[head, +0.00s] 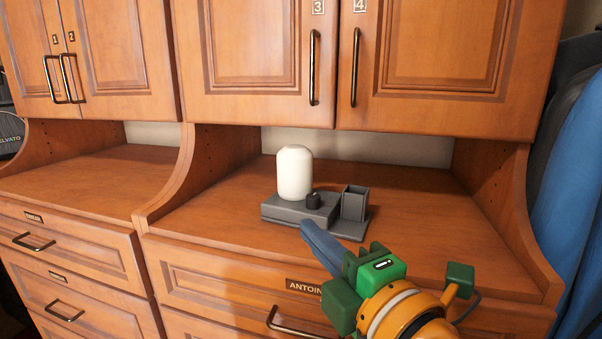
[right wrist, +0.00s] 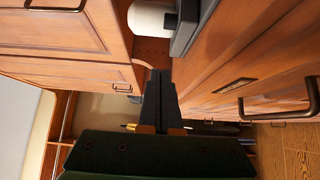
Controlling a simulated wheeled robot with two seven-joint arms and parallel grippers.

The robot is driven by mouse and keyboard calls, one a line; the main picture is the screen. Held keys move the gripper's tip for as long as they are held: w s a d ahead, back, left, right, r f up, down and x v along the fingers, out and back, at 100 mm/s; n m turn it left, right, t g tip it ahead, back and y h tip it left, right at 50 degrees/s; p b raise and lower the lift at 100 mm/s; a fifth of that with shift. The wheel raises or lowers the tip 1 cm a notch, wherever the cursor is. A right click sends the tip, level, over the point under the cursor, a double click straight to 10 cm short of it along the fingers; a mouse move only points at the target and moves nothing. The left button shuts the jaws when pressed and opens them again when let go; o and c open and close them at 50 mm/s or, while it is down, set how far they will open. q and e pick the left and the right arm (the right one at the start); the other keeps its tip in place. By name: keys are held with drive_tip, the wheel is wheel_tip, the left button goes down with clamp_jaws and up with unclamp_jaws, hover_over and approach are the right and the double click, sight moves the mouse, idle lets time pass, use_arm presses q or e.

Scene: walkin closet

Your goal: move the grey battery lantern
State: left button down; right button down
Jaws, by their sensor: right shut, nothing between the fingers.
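A grey unit with a white rounded dome (head: 294,173) stands upright on the wooden counter; it is the only lantern-like thing I see. Its grey base (head: 291,211) carries a black knob and an open square grey cup (head: 354,203) at the right. In the right wrist view the white dome (right wrist: 150,18) and part of the grey base (right wrist: 192,25) show at the top. My right gripper (head: 306,226) is shut and empty, its blue fingers just in front of the base; I cannot tell whether they touch it. The closed fingers also show in the right wrist view (right wrist: 160,75). My left gripper is not in view.
The wooden counter (head: 420,215) is clear to the right of the unit. Wall cupboards (head: 260,60) hang above and drawers (head: 215,285) with bar handles lie below. Curved side panels (head: 165,185) bound the niche. Blue clothing (head: 575,180) hangs at the far right.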

approach(291, 190)
drive_tip(key=a, duration=0.1)
drive_tip(key=w+a, duration=0.2)
drive_tip(key=a, duration=0.1)
drive_tip(key=shift+w, duration=0.1)
drive_tip(key=shift+w+d+p, duration=0.2)
drive_tip(key=shift+w+p, duration=0.05)
drive_tip(key=shift+w, duration=0.3)
drive_tip(key=shift+w+d+p, duration=0.2)
drive_tip(key=shift+w+p, duration=0.05)
drive_tip(key=shift+w, duration=0.35)
drive_tip(key=shift+w+d, duration=0.35)
drive_tip(key=shift+w, duration=0.15)
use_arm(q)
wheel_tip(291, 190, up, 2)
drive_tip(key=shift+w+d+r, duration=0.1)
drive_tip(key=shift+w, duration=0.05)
use_arm(e)
drive_tip(key=shift+w, duration=0.1)
